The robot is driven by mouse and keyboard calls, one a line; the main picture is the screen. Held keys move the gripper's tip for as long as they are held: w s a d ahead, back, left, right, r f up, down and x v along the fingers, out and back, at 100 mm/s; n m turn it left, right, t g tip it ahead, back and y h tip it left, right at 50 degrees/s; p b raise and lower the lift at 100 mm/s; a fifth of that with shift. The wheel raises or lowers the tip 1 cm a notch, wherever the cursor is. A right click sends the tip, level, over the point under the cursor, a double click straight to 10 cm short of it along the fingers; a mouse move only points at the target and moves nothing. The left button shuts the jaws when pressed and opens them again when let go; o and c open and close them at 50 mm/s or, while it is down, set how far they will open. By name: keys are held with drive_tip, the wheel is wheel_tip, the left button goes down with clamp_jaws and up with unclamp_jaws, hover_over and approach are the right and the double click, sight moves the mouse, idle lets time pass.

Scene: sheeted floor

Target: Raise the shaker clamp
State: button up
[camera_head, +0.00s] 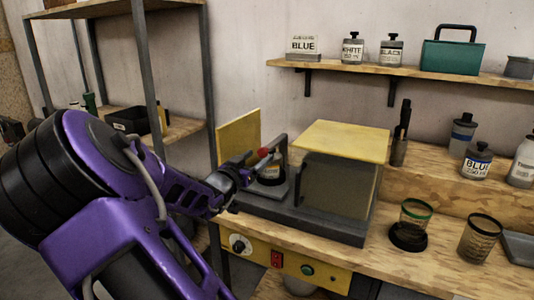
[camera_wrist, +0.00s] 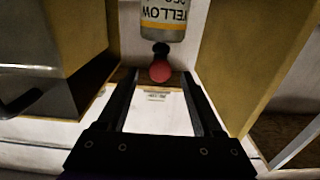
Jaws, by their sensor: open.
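The shaker clamp shows in the head view as a dark lever (camera_head: 276,143) with a red ball knob (camera_head: 263,152), above a can that stands on the grey shaker base (camera_head: 310,222). The red knob also shows in the wrist view (camera_wrist: 160,72), just below an upside-down-looking bottle labelled YELLOW (camera_wrist: 164,20). My gripper (camera_head: 250,165) reaches in from the left at the knob. In the wrist view my gripper (camera_wrist: 160,78) is open, with one finger on each side of the knob and visible gaps. Whether the clamp pad touches the can is hidden.
A yellow side panel (camera_head: 238,138) stands left of the clamp, close to my gripper. A shelf unit (camera_head: 150,70) is behind my arm. Cups (camera_head: 415,212) and bottles stand on the bench at right.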

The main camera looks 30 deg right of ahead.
sight(267, 148)
drive_tip(key=x, duration=0.7)
drive_tip(key=shift+a+b, duration=0.1)
drive_tip(key=shift+b, duration=0.3)
clamp_jaws()
idle(0.9)
